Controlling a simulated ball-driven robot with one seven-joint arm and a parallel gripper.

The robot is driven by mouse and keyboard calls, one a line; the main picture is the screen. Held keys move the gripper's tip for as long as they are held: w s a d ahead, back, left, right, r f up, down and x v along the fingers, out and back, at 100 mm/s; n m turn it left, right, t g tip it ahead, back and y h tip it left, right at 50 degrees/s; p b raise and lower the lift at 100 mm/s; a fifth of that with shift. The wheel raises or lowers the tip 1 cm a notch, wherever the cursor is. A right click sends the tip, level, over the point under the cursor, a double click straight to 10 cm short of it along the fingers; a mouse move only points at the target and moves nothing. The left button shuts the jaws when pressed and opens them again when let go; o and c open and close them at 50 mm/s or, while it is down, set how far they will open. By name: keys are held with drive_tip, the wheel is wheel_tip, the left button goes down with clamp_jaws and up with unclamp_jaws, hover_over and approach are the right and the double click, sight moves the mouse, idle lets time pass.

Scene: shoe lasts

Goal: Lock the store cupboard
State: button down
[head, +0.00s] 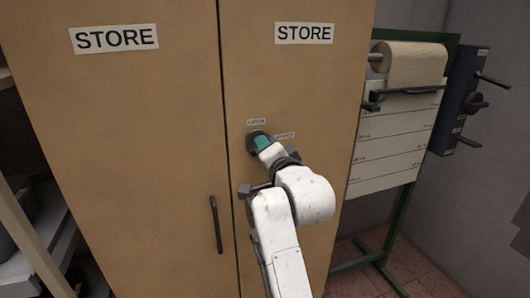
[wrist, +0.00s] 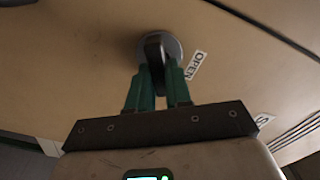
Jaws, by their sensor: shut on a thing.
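The store cupboard (head: 150,160) has two tan doors, each with a STORE label, and they look closed. On the right door is a dark turn knob (head: 254,136) on a round grey plate, also seen in the wrist view (wrist: 155,44). My gripper (head: 262,142) has its green fingers shut on the knob; in the wrist view the fingertips (wrist: 158,68) sit on either side of it. A small OPEN label (wrist: 195,65) is beside the plate. A second small label (head: 284,135) lies right of the knob, too small to read. The fingers partly hide the knob, and its exact angle is unclear.
A dark bar handle (head: 216,225) stands on the left door. A green stand with a paper roll (head: 412,65) is to the right, beside a dark wall unit (head: 464,100) with pegs. Shelves (head: 35,250) are at the left edge.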

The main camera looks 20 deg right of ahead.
drive_tip(key=m, duration=0.2)
drive_tip(key=m+b, duration=0.1)
drive_tip(key=m, duration=0.2)
drive_tip(key=shift+f+m+b, duration=0.25)
drive_tip(key=shift+m+b, duration=0.05)
drive_tip(key=shift+m, duration=0.1)
drive_tip(key=shift+d, duration=0.1)
idle(0.3)
drive_tip(key=c, duration=1)
unclamp_jaws()
drive_tip(key=shift+c, duration=0.2)
drive_tip(key=shift+s, duration=0.15)
drive_tip(key=s+b, duration=0.2)
drive_tip(key=s, duration=0.8)
drive_tip(key=shift+s, duration=0.25)
